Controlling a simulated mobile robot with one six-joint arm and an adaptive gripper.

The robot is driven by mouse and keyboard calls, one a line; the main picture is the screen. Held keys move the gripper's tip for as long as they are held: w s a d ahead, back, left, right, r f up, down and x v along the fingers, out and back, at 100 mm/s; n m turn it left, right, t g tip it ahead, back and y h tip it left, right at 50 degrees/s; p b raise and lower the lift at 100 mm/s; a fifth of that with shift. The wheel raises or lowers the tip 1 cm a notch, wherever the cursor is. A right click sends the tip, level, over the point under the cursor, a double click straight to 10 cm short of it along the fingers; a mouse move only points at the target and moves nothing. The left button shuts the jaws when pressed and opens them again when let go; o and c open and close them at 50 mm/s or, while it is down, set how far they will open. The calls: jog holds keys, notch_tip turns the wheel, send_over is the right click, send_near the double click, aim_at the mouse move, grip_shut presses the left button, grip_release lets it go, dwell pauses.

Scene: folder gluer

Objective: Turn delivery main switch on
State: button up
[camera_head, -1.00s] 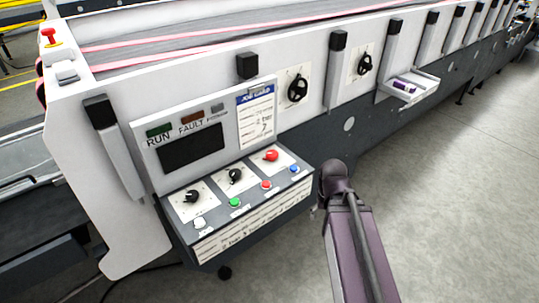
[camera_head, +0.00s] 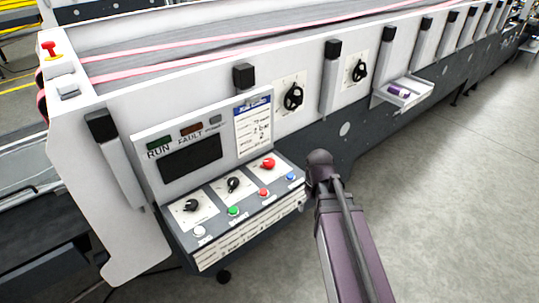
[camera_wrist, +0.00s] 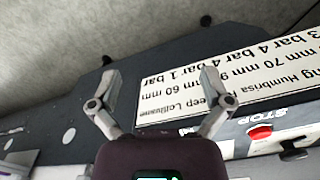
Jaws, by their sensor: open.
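The control panel (camera_head: 180,238) juts from the machine's side with two black rotary knobs, a left one (camera_head: 191,205) and a middle one (camera_head: 233,184), and a red rotary knob (camera_head: 268,163) at the right. Their labels are too small to read, so I cannot tell which is the delivery main switch. My gripper (camera_wrist: 160,74) is open and empty in the wrist view, in front of the panel's white text plate (camera_wrist: 225,80). A red button (camera_wrist: 260,132) marked STOP lies right of the fingers. In the head view my arm hides most of the gripper, at the panel's right end.
White, green, red and blue push buttons line the panel's front. A dark display (camera_head: 190,158) and a job card (camera_head: 253,127) stand above. Two more black knobs (camera_head: 293,96) are on the machine wall. A small tray (camera_head: 408,97) juts out further right. The floor at right is clear.

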aim_at(269, 161)
jog(key=w+a+r+n+p, duration=0.1)
jog(key=w+r+n+p, duration=0.1)
jog(key=w+r, duration=0.1)
jog(key=w+a+r+n+p, duration=0.2)
jog(key=w+r+n+p, duration=0.1)
jog(key=w+a+r+n+p, duration=0.2)
jog(key=w+r, duration=0.1)
jog(key=shift+a+n+p, duration=0.2)
jog(key=shift+n+p, duration=0.1)
jog(key=shift+n, duration=0.1)
jog(key=w+a+r+n+p, duration=0.8)
jog(key=w+n, duration=0.1)
jog(key=shift+a+r+n+p, duration=0.15)
jog(key=shift+r+n+p, duration=0.15)
jog(key=shift+n+p, duration=0.1)
jog(key=shift+f, duration=0.2)
notch_tip(269, 161, down, 13)
jog(key=b, duration=1.4)
jog(key=shift+f, duration=0.2)
jog(key=c, duration=1.2)
